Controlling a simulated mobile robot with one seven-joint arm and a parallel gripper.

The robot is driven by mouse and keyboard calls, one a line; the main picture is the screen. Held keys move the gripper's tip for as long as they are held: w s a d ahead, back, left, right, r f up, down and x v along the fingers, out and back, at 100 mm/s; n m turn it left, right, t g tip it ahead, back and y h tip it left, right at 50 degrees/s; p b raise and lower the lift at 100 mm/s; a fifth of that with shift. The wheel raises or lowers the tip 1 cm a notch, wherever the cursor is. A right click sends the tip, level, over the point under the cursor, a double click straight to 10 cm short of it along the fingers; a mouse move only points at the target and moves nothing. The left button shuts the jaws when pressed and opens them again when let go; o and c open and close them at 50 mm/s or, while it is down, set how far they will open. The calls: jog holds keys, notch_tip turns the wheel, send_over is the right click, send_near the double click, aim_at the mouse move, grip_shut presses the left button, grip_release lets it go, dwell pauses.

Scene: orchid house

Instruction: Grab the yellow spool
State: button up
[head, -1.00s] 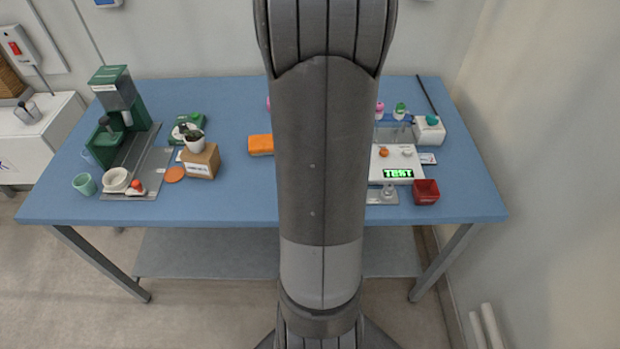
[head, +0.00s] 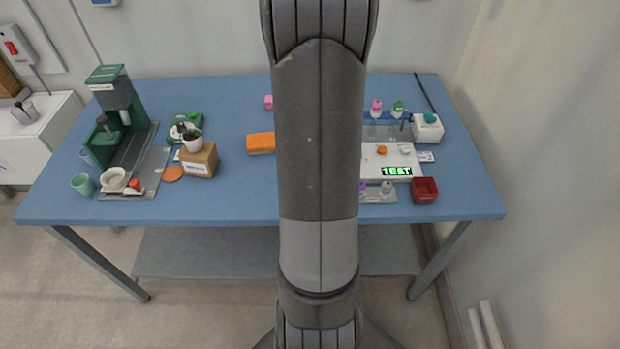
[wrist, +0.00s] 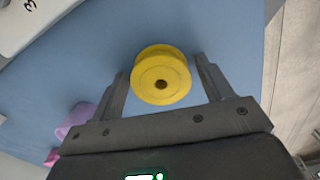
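The yellow spool (wrist: 161,76) shows in the wrist view, on the blue table (wrist: 95,60), with its round end and dark centre hole facing the camera. My gripper (wrist: 162,78) is open, with one finger on each side of the spool. A gap shows between the spool and each finger, and nothing is held. In the head view my arm hides the middle of the table, and neither the spool nor my gripper can be seen there.
In the wrist view a purple object (wrist: 75,121) lies left of my gripper. In the head view an orange block (head: 260,143) lies left of my arm. A white unit reading TEST (head: 375,160) and a red box (head: 424,190) stand to the right.

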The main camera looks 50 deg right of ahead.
jog(key=c, duration=0.8)
jog(key=shift+r, duration=0.1)
